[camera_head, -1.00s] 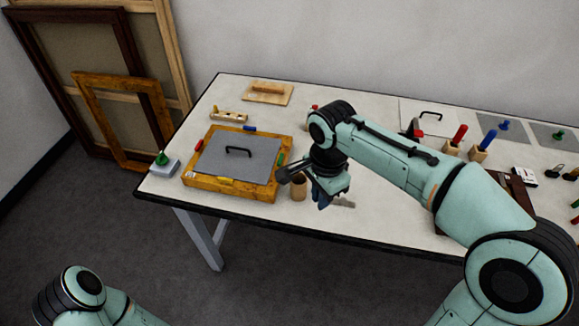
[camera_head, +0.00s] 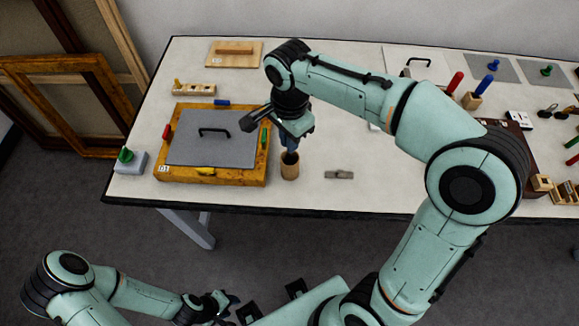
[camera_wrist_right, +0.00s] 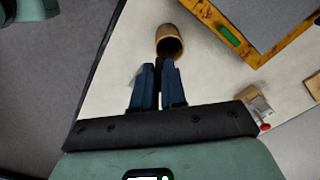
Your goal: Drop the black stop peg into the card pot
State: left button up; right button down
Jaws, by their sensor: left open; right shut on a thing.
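The card pot (camera_head: 289,168) is a small brown open cylinder standing on the white table, right of the gilt frame. It also shows in the right wrist view (camera_wrist_right: 168,33). My right gripper (camera_head: 290,146) is over the pot's mouth, its blue fingers pointing down. In the right wrist view its fingers (camera_wrist_right: 159,84) are shut on a small dark piece, the black stop peg (camera_wrist_right: 166,65), mostly hidden between them. The peg's end is close to the pot's rim; I cannot tell whether it is inside. My left gripper (camera_head: 232,306) is open and empty, low in front of the table.
A gilt frame (camera_head: 262,178) with a grey handled panel (camera_head: 210,150) lies left of the pot. A small grey-brown tool (camera_head: 339,175) lies to its right. A green knob on a pale block (camera_head: 130,162) stands at the table's left corner. Bare table lies in front of the pot.

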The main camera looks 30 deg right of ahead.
notch_tip(320, 180, down, 3)
jog(key=shift+r+b, duration=0.2)
jog(key=shift+b, duration=0.35)
pick_arm(q)
jog(key=shift+s+f, duration=0.3)
jog(key=shift+f, duration=0.25)
jog(key=shift+s+f, duration=0.25)
jog(key=shift+f, duration=0.25)
pick_arm(e)
jog(key=shift+w, duration=0.1)
jog(key=c, duration=1.1)
grip_release()
jog(key=shift+r, duration=0.15)
pick_arm(q)
jog(key=w+r+p, duration=0.2)
jog(key=r, duration=0.1)
jog(key=shift+w+r+p, duration=0.15)
jog(key=shift+r+p, duration=0.1)
jog(key=shift+p, duration=0.1)
pick_arm(e)
notch_tip(320, 180, up, 13)
jog(key=shift+r, duration=0.1)
